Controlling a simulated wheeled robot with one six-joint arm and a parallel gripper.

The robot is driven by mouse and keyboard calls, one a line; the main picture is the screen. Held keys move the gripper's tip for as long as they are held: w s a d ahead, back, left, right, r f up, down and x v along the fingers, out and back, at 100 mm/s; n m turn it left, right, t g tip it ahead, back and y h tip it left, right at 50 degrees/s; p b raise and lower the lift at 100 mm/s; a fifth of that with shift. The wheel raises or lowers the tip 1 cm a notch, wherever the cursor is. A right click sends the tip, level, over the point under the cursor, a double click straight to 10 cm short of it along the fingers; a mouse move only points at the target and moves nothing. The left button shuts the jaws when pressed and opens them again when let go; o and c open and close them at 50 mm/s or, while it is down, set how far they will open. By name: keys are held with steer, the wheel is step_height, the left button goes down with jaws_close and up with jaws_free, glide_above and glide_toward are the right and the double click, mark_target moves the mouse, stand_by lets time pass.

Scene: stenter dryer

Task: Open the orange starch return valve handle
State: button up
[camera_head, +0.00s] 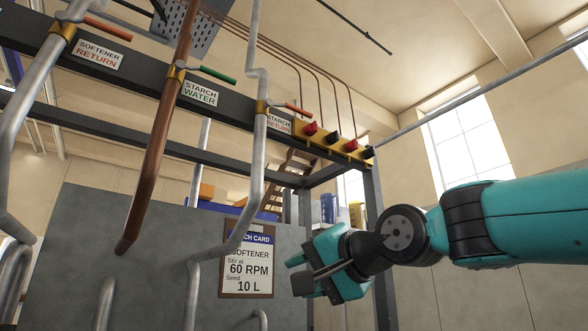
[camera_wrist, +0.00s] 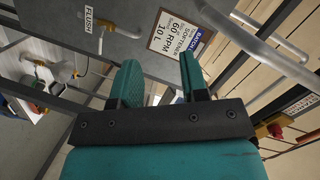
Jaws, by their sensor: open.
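The orange starch return valve handle (camera_head: 297,110) sticks out to the right from a brass valve body (camera_head: 262,107) on a grey pipe, in the upper middle of the head view. The "STARCH RETURN" label (camera_head: 279,122) is just below it. My gripper (camera_head: 294,273) is well below the handle, pointing left, in front of the batch card (camera_head: 247,262) side of the panel. Its two teal fingers are apart and empty, as the wrist view (camera_wrist: 160,64) also shows.
A green starch water handle (camera_head: 217,74) and an orange softener return handle (camera_head: 107,28) sit further left on the dark beam. Red and black knobs (camera_head: 331,138) are right of the starch return handle. Grey and copper pipes (camera_head: 158,150) run down before the panel.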

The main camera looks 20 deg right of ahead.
steer(key=s+d+r+m+t, duration=0.1)
steer(key=d+r+m+t, duration=0.15)
steer(key=r, duration=0.65)
steer(key=d+r+m+t, duration=0.1)
steer(key=r+m+t, duration=0.15)
steer(key=r, duration=0.65)
steer(key=m+t+p, duration=0.1)
steer(key=m+t, duration=0.1)
steer(key=t, duration=0.2)
glide_toward(303, 112)
steer(key=shift+m+y, duration=0.3)
steer(key=shift+y, duration=0.1)
steer(key=p+x, duration=1.1)
steer(key=p, duration=0.1)
steer(key=shift+w+r, duration=0.25)
steer(key=shift+w, duration=0.05)
steer(key=shift+w+a+r+p, duration=0.1)
steer(key=shift+w+r+p, duration=0.05)
steer(key=shift+w+p, duration=0.35)
steer(key=shift+s, duration=0.1)
jaws_close()
